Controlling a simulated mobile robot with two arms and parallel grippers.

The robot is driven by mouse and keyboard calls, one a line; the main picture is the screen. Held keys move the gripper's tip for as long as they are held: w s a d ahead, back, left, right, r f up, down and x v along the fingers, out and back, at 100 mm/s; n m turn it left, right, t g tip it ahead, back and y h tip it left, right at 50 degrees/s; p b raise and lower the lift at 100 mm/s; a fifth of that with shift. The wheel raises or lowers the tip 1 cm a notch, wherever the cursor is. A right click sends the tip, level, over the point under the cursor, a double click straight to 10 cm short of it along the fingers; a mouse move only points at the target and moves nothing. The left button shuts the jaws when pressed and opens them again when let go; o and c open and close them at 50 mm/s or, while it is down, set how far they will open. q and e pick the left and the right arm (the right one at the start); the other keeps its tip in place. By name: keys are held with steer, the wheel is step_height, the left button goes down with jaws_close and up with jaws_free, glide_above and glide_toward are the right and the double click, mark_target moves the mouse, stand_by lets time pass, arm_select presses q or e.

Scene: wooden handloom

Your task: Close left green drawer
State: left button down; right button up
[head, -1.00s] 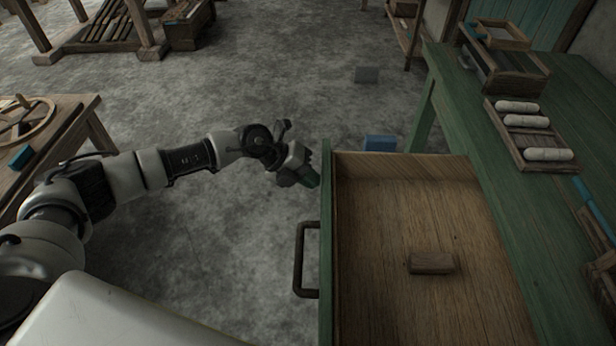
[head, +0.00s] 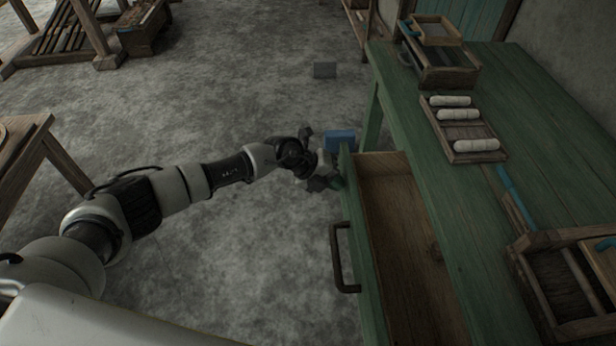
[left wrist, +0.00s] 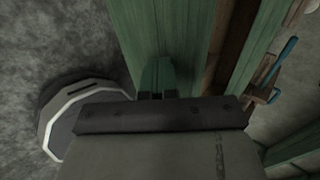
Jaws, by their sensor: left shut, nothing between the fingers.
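The green drawer (head: 361,240) stands partly out of the green table (head: 470,200), with its bare wooden inside (head: 400,235) showing. A dark bar handle (head: 339,262) is on its front. A small wooden block in the drawer is mostly hidden under the table edge. My left gripper (head: 338,183) is shut and empty, its fingertips at the far end of the drawer front, seeming to touch it. In the left wrist view the shut fingers (left wrist: 157,92) are against the green drawer front (left wrist: 165,35). My right gripper is not in view.
On the table are a tray with white rolls (head: 462,130), a wooden box (head: 440,65) and a wooden frame (head: 570,280). A blue block (head: 340,140) lies by the table leg. Another wooden table (head: 30,150) stands at left. The floor between is clear.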

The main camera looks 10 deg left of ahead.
arm_select(q)
steer(key=d, duration=0.2)
steer(key=w+d, duration=0.1)
steer(key=d, duration=0.1)
steer(key=w+d, duration=0.1)
steer(key=d, duration=0.2)
steer(key=shift+d+b, duration=0.1)
steer(key=shift+b, duration=0.25)
steer(key=d, duration=0.2)
steer(key=w+d+b, duration=0.1)
steer(key=d, duration=0.2)
steer(key=shift+w+f, duration=0.1)
steer(key=shift+w, duration=0.1)
steer(key=shift+w+d+b, duration=0.25)
steer(key=shift+d+b, duration=0.05)
steer(key=shift+d, duration=0.4)
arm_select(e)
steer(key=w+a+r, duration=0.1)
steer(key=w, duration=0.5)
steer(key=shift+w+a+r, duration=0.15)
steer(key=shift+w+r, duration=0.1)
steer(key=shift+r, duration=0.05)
arm_select(q)
steer(key=shift+a, duration=0.15)
